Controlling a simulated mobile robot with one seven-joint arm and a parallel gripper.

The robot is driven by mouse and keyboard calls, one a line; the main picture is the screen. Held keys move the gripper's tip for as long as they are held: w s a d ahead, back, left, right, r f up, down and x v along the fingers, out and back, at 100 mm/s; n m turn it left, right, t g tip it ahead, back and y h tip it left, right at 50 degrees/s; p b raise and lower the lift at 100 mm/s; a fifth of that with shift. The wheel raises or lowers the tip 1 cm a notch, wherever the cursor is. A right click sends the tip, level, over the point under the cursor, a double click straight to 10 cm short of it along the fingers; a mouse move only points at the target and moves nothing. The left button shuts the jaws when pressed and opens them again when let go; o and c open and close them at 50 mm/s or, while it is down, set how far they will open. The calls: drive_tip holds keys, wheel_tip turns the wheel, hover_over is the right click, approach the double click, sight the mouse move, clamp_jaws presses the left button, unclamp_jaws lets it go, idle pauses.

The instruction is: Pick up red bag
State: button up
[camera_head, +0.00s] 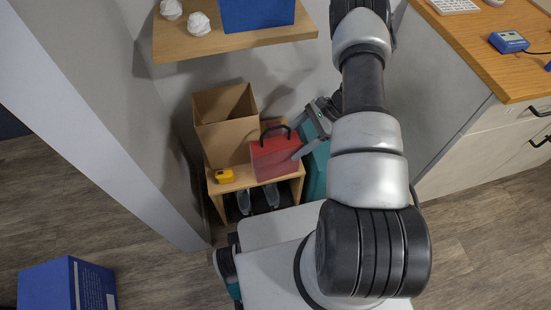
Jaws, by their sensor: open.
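The red bag (272,162) stands on a low wooden bench (241,177) in the middle of the head view. Its black handle arches above its top edge. My gripper (292,139) is open at the right side of the bag, near the handle. One finger overlaps the bag's right part in the picture. I cannot tell whether the fingers touch the bag or only pass in front of it.
An open cardboard box (226,137) and a yellow object (224,176) share the bench. Shoes (245,201) sit underneath. A teal object (317,160) stands to the right. A wooden shelf (185,43) overhangs behind. A wooden-topped counter (470,45) lies right, a blue box (50,287) lower left.

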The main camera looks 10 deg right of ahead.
sight(282, 152)
drive_tip(key=shift+b+x, duration=0.7)
drive_tip(key=shift+x, duration=2.4)
drive_tip(key=shift+w, duration=0.1)
drive_tip(key=shift+c, duration=0.5)
